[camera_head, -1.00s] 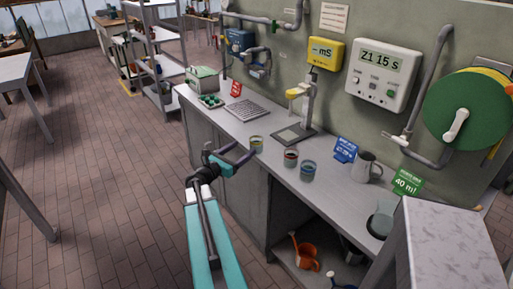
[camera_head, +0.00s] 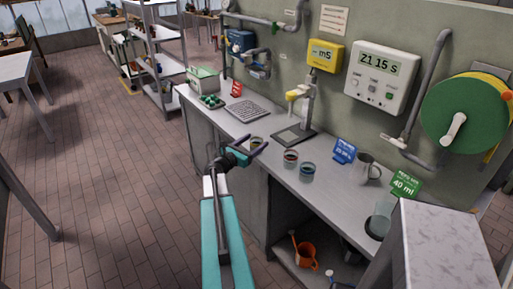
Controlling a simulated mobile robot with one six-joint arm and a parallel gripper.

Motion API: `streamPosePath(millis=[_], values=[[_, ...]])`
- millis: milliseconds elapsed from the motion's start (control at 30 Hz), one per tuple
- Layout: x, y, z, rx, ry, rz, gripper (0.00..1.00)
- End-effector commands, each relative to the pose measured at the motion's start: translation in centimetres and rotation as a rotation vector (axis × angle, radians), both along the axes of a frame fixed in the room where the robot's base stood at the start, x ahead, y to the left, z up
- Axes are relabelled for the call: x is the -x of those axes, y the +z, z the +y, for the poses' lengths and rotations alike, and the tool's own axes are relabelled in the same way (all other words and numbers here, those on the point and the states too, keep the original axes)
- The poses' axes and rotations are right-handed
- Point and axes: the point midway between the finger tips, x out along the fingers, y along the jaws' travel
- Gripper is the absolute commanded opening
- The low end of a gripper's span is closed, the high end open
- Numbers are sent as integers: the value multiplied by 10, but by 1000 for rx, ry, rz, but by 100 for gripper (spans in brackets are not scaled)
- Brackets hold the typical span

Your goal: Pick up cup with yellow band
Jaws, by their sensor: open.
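The cup with the yellow band (camera_head: 257,140) stands on the grey counter, partly hidden behind my gripper. My gripper (camera_head: 255,142) is open, and its fingers overlap the cup in the picture. I cannot tell whether they are around it or only in front of it. A cup with a red band (camera_head: 290,159) and a cup with a blue band (camera_head: 307,172) stand to the right on the same counter.
The counter (camera_head: 334,196) also holds a stand with a grey base plate (camera_head: 293,136), a metal pitcher (camera_head: 368,168) and a clear glass (camera_head: 380,220). A blue sign (camera_head: 344,151) stands behind the cups. An orange mug (camera_head: 306,257) is on the lower shelf.

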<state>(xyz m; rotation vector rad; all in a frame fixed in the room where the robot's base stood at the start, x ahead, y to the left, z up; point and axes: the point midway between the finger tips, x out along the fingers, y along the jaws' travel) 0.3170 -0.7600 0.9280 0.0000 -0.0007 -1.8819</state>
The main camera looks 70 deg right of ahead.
Motion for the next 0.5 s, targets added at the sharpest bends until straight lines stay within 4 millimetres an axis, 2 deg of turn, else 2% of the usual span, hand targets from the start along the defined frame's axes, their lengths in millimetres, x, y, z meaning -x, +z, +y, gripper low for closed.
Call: streamPosePath(millis=[333,500], values=[[1,0,-1,0,0,0,69],[3,0,-8,-1,-1,1,69]])
